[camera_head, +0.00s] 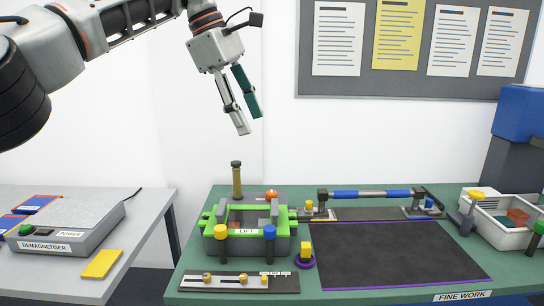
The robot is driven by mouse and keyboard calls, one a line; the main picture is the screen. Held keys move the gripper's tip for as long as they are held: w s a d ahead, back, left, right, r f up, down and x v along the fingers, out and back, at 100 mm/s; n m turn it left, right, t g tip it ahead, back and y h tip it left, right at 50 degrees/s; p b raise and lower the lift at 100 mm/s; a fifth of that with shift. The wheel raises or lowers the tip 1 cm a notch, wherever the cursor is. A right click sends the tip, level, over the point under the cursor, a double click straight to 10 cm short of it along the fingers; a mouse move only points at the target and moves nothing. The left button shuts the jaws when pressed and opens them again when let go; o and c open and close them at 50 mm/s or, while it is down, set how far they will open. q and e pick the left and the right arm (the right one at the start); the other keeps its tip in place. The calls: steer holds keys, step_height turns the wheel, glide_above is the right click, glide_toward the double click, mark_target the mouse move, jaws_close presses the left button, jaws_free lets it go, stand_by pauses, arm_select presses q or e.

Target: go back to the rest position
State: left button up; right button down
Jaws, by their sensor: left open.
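My left gripper (246,117) hangs in the air in front of the white wall, at the upper middle of the head view. It points down and slightly right. Its two fingers, one grey and one dark green, stand apart with nothing between them. It is well above the green workbench and touches nothing. My left arm comes in from the upper left. My right gripper does not show.
On the green workbench (200,270) stand a green-and-grey box marked LIFT (248,245), a blue-handled bar (370,193), a dark mat (395,255) and a white bin (495,232). A demagnetiser (70,225) sits on the left table. A noticeboard (415,82) hangs behind.

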arm_select(q)
steer(key=d+f+g+h, duration=0.2)
steer(key=d+f, duration=0.5)
steer(key=f, duration=0.5)
steer(key=s+d+f+n+g+h, duration=0.1)
steer(key=s+d+f+n+h, duration=0.5)
steer(key=d+f, duration=0.25)
steer(key=s+d+f+n+g+h, duration=0.2)
steer(key=s+d+f+n+h, duration=0.2)
steer(key=s+d+f+h, duration=0.4)
steer(key=w+a+f+n+t+y+p, duration=0.1)
steer(key=a+f+n+t+y, duration=0.3)
steer(key=a+f+n+t, duration=0.9)
steer(key=w+a+f+n+t+y, duration=0.2)
steer(key=a+f+n+t+y, duration=0.35)
steer(key=n, duration=1.25)
steer(key=s+a+f+n+g+y, duration=0.4)
steer(key=s+a+f+n+y, duration=0.4)
steer(key=s+a+f, duration=1.1)
steer(key=s+a+n, duration=0.1)
steer(key=s+n, duration=0.1)
steer(key=n, duration=0.2)
steer(key=shift+a+f+p, duration=0.15)
steer(key=shift+f+p, duration=0.15)
steer(key=shift+f, duration=0.05)
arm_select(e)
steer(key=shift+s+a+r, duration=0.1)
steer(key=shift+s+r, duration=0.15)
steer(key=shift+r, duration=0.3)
